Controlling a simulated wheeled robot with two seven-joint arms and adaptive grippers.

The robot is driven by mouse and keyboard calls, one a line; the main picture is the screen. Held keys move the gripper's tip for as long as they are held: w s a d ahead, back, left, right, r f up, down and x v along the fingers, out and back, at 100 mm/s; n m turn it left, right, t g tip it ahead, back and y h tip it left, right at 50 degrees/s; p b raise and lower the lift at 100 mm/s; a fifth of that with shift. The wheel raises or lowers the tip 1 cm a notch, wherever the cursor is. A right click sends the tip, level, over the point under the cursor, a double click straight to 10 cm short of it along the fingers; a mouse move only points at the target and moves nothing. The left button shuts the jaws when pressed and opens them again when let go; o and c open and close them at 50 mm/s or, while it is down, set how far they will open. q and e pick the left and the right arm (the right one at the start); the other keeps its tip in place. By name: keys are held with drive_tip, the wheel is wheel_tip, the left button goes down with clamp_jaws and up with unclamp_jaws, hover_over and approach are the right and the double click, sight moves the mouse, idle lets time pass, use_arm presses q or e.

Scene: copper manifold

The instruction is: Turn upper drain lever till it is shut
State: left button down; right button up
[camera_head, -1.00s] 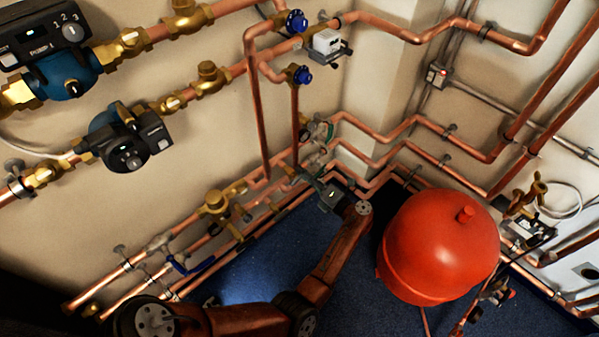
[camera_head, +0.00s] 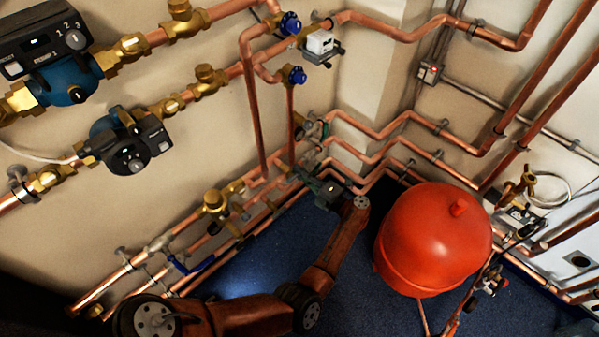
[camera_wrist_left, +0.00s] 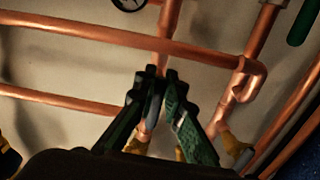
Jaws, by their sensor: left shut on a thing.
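My left gripper (camera_head: 301,174) reaches in among the lower copper pipes near the wall corner. In the left wrist view its two dark green fingers (camera_wrist_left: 163,78) are closed in around a slim grey piece (camera_wrist_left: 153,110), which looks like a lever handle. The fingers hide most of it, so I cannot tell its angle or whether it is the upper drain lever. A brass fitting (camera_wrist_left: 136,145) shows low beside the left finger. My right gripper is in neither view.
A red expansion vessel (camera_head: 436,243) stands right of my left forearm. Two pumps (camera_head: 72,70) (camera_head: 128,145) sit on pipes at left. A green handle (camera_wrist_left: 303,22) shows at the top right of the wrist view. Parallel pipes crowd the gripper; blue floor (camera_head: 350,295) lies below.

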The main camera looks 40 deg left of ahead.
use_arm(q)
drive_tip(key=shift+f, duration=0.15)
drive_tip(key=c, duration=2)
unclamp_jaws()
drive_tip(key=d, duration=0.8)
drive_tip(key=s+d, duration=0.1)
drive_tip(key=d, duration=0.3)
